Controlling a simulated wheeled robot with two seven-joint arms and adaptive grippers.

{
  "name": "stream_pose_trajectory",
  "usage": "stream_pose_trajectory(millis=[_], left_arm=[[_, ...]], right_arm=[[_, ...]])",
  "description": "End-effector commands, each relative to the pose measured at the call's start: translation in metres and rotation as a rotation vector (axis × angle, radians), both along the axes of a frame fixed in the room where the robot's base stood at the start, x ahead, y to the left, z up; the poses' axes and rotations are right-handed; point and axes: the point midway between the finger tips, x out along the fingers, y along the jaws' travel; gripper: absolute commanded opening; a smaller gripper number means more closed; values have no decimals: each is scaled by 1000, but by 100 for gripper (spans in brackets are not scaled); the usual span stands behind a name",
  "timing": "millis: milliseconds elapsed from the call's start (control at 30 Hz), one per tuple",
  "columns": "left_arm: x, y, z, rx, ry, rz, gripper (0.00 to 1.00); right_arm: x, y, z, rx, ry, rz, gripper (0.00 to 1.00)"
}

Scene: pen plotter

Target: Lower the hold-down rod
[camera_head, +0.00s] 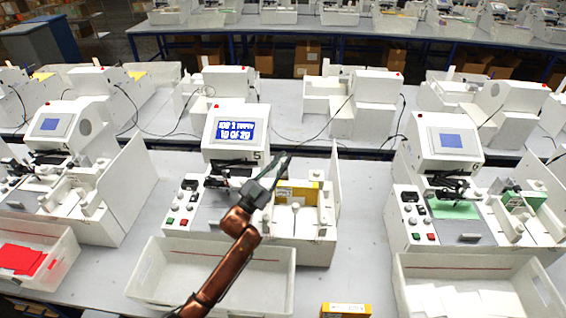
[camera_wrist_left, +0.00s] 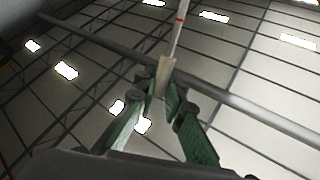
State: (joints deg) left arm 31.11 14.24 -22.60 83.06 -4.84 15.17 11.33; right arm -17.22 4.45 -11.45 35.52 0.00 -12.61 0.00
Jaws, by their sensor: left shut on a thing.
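My left gripper (camera_head: 284,162) is at the middle machine (camera_head: 236,125), above its feed area and left of the yellow box. It points up and to the right. In the left wrist view its green-padded fingers (camera_wrist_left: 167,88) are closed on the pale, beige end of a thin rod (camera_wrist_left: 178,40). The rod runs up out of that view and has a red band near the top. It looks like the hold-down rod, though I cannot make it out in the head view. My right gripper is not in view.
A yellow box (camera_head: 298,192) stands in the machine's feed bay, beside a tall white side panel (camera_head: 335,185). Control buttons (camera_head: 180,208) are to the left. An empty white bin (camera_head: 210,275) stands in front, and an orange-yellow box (camera_head: 345,310) lies on the table.

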Motion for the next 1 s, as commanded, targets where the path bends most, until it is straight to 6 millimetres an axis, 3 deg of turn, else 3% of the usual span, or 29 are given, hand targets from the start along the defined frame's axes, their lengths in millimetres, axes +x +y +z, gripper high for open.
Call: stream_pose_trajectory(millis=[200, 633, 667, 700, 900, 1000], left_arm=[[-5, 0, -6, 0, -40, 1, 0], [-6, 0, -5, 0, -48, 0, 0], [-6, 0, -5, 0, -48, 0, 11], [-6, 0, -5, 0, -48, 0, 13], [-6, 0, -5, 0, -48, 0, 27], [-6, 0, -5, 0, -48, 0, 28]], right_arm=[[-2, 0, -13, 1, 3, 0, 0], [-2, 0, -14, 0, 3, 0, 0], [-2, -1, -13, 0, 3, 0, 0], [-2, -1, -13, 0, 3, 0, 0], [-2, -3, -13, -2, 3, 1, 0], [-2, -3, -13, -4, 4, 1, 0]])
